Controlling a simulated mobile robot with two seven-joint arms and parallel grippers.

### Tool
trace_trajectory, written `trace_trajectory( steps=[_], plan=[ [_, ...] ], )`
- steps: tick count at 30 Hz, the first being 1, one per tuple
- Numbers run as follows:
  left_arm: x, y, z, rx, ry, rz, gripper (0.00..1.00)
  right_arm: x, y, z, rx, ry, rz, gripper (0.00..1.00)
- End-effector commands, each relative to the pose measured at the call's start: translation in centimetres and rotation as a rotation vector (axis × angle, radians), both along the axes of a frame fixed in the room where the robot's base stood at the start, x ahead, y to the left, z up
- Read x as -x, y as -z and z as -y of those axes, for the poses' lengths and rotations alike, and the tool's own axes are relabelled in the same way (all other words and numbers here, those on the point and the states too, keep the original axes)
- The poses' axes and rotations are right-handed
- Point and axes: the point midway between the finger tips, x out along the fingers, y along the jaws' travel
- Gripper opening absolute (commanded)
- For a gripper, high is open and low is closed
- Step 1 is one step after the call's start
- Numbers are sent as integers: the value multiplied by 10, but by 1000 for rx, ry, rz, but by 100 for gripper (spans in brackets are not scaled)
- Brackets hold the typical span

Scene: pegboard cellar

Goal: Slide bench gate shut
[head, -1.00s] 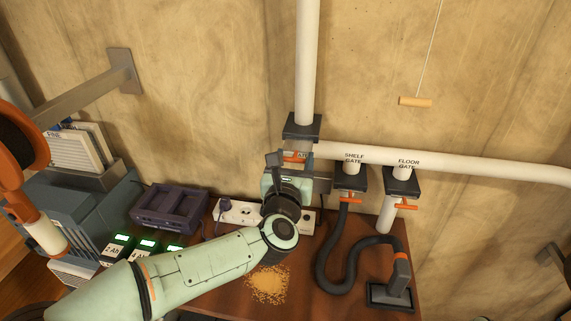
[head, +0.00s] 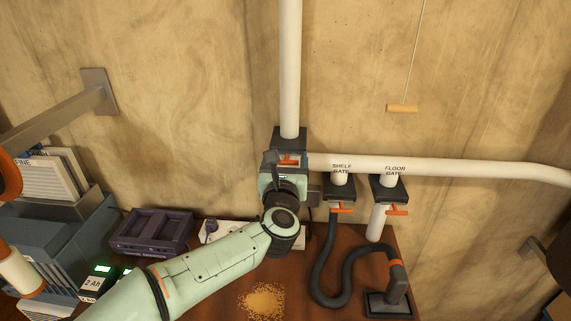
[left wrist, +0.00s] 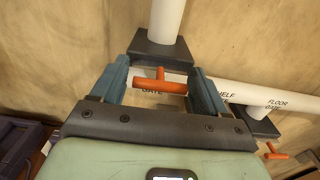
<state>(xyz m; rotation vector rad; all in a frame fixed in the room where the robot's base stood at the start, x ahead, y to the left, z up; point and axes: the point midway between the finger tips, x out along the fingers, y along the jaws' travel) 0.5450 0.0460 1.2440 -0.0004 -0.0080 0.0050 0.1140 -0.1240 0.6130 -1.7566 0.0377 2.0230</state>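The bench gate is a dark block (head: 290,134) under the upright white pipe. It also shows in the left wrist view (left wrist: 160,50). Its orange T-shaped handle (head: 289,160) sticks out below the block. My left gripper (head: 288,166) is in front of it and hides much of the gate. In the left wrist view, the orange handle (left wrist: 160,84) lies between the two spread blue fingers of my left gripper (left wrist: 160,88), with small gaps on both sides. Only part of the gate's label, "GATE", shows behind the handle. My right gripper is not in view.
The shelf gate (head: 340,184) and floor gate (head: 389,188), with orange handles, hang close on the right. A black hose (head: 325,270) curls on the bench. A wooden pull handle (head: 402,108) hangs on a cord. A purple case (head: 152,232) stands left.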

Motion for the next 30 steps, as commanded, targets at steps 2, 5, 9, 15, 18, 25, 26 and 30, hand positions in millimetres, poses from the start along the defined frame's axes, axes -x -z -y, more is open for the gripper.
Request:
trace_trajectory(
  steps=[2, 5, 9, 15, 18, 25, 26, 30],
  plan=[
    [0, 1, 0, 0, 0, -2, 85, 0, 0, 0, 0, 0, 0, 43],
    [0, 1, 0, 0, 0, -3, 85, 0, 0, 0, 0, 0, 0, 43],
    [1, 2, 1, 0, 1, -5, 85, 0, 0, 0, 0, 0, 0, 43],
    [20, 4, 1, 1, 2, -4, 85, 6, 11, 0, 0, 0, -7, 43],
    [41, 5, 1, 1, 2, -4, 85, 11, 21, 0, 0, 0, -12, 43],
    [93, 5, 1, 0, 2, -3, 85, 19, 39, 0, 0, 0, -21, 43],
    [99, 4, 1, 0, 2, -3, 85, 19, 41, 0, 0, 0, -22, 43],
    [120, 3, 1, 1, 2, -3, 85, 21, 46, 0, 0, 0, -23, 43]
  ],
)
